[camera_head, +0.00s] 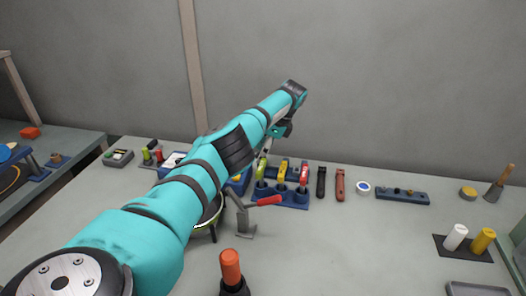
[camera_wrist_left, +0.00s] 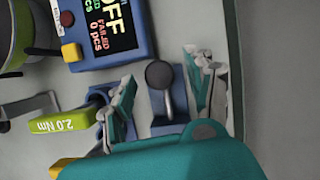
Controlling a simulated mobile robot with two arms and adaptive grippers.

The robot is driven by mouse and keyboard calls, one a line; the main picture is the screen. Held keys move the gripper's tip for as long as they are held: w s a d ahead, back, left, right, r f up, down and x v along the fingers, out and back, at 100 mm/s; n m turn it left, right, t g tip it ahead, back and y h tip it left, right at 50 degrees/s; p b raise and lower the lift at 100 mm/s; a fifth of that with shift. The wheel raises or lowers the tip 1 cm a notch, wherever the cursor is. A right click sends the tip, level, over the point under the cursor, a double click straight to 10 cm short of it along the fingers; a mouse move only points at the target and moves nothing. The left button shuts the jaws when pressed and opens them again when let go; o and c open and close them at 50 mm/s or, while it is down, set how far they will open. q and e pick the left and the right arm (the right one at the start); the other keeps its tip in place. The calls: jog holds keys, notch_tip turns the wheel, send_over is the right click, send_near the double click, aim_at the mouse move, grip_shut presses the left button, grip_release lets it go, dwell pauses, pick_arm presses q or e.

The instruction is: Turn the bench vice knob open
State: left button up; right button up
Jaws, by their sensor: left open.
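A grey, round-ended knob (camera_wrist_left: 160,74) with a stem stands at a blue body in the left wrist view; it looks like the bench vice knob. My left gripper (camera_wrist_left: 164,80) is open, with one finger on each side of the knob and visible gaps between. In the head view my left arm reaches to the back of the bench, and the left gripper (camera_head: 265,151) points down there. The arm and gripper hide the vice in that view. My right gripper is not in view.
A green 2.0 Nm tool (camera_wrist_left: 62,124) lies close beside one finger. A blue display box (camera_wrist_left: 142,45) stands near the knob. In the head view, several torque tools stand in a blue rack (camera_head: 294,197).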

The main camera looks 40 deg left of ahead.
pick_arm(q)
jog(key=v, duration=0.7)
jog(key=shift+r, duration=0.3)
jog(key=a+r+m+t+h+p, duration=0.2)
jog(key=a+m+t, duration=0.2)
jog(key=m, duration=0.7)
jog(key=s+d+r+m+t+p, duration=0.1)
jog(key=s+d+r+m+t, duration=0.2)
jog(key=s+r+m, duration=0.55)
jog(key=w+f+m, duration=0.1)
jog(key=w+f, duration=0.1)
jog(key=f, duration=0.4)
jog(key=w+a+f+m+p, duration=0.1)
jog(key=f, duration=0.4)
jog(key=w+f+m+h+p, duration=0.1)
jog(key=w+f, duration=0.1)
jog(key=f, duration=0.4)
jog(key=shift+w+a+f, duration=0.3)
jog(key=shift+w+a, duration=0.05)
jog(key=shift+w, duration=0.05)
grip_shut()
